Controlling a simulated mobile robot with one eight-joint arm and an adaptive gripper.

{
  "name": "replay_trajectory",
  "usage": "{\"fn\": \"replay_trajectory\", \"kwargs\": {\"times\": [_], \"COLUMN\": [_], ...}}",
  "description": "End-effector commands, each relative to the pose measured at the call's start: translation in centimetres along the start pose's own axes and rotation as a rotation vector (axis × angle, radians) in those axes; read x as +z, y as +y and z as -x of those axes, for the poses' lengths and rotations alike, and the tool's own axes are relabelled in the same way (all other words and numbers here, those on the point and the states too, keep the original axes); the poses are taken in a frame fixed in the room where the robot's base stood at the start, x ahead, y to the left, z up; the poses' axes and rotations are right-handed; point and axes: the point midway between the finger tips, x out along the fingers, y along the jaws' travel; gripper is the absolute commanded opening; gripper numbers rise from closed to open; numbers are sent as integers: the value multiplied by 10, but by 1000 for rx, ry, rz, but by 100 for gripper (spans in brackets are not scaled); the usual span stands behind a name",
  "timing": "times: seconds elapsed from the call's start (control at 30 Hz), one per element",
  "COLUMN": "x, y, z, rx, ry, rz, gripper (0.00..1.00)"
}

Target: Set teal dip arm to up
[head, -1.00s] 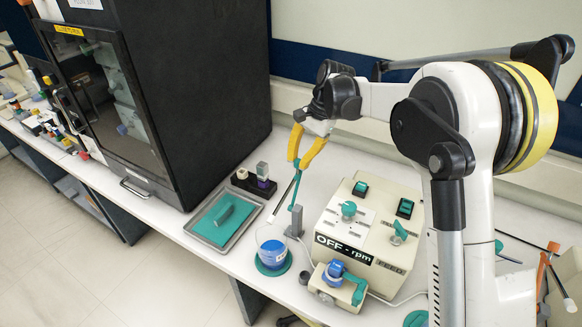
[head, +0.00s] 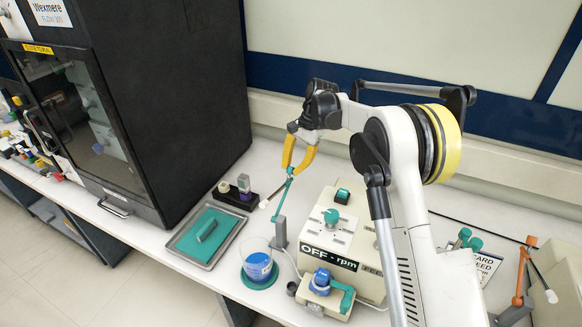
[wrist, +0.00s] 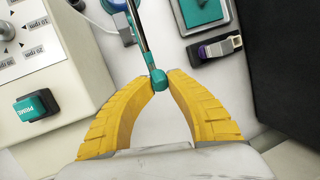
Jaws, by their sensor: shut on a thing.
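The teal dip arm (head: 284,196) rises from a grey post (head: 279,234) on the bench, leaning a little right. My gripper (head: 289,171) is shut on the arm's upper end. In the wrist view, the yellow fingertips close on a teal knob (wrist: 158,80), with the dark rod (wrist: 139,28) running up from it.
A cream control box (head: 330,235) stands right of the post. A small pump (head: 322,290) with a teal lever is in front. Left are a grey tray with a teal pad (head: 185,238) and a dark holder (head: 232,198). A black cabinet (head: 170,90) stands behind left.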

Motion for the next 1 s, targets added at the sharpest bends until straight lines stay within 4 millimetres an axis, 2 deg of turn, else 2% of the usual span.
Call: {"fn": "replay_trajectory", "kwargs": {"times": [0.37,0.4,0.47,0.5,0.83,1.0], "x": [-1,-1,-1,-1,-1,0], "y": [-2,-2,-2,-2,-1,-1], "z": [-1,-1,-1,-1,3,28], "rx": [-4,-4,-4,-3,-1,-1], "ry": [3,3,3,3,1,1], "rz": [1,1,1,1,0,0], "gripper": [0,21,40,42,42,42]}}
